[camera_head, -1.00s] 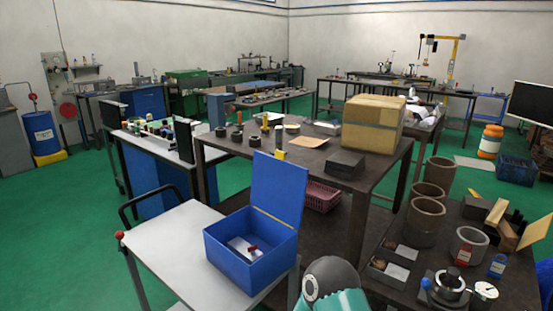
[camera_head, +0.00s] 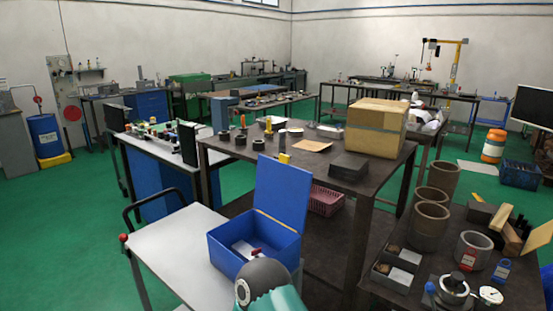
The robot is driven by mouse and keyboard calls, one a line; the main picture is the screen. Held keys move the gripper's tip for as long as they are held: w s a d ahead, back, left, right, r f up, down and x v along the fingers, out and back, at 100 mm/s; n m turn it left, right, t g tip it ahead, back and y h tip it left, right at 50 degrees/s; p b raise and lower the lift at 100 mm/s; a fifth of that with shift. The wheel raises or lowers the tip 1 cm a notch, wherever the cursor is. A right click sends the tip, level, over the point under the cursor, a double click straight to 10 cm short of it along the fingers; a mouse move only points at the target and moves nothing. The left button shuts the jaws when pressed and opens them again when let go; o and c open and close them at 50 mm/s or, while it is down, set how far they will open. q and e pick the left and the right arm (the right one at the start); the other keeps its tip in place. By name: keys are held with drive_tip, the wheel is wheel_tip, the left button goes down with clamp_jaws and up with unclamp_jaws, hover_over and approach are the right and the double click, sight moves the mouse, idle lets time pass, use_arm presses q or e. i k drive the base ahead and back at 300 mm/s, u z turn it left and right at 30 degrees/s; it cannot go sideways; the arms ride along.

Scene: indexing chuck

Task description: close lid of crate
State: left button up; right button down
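The blue crate (camera_head: 238,254) stands on the white top of a cart at the lower middle. Its blue lid (camera_head: 282,192) is open and stands upright along the crate's back right side, leaning slightly back. Inside the crate are a white item and a small red-handled thing (camera_head: 255,252). A rounded grey and teal link of one of my arms shows at the bottom edge, in front of the crate's lower right corner, and hides part of it. Neither gripper shows in this view.
The cart top (camera_head: 170,242) is bare left of the crate. A dark table (camera_head: 330,172) with a cardboard box (camera_head: 376,126) stands behind the lid. A dark workbench (camera_head: 400,290) on the right holds several grey cylinders, a chuck (camera_head: 453,286) and a dial gauge (camera_head: 490,296).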

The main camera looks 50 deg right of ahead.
sight(282, 189)
drive_tip(key=z, duration=0.1)
drive_tip(key=k, duration=0.8)
drive_tip(key=z, duration=0.6)
drive_tip(key=i, duration=0.85)
drive_tip(key=z, duration=0.05)
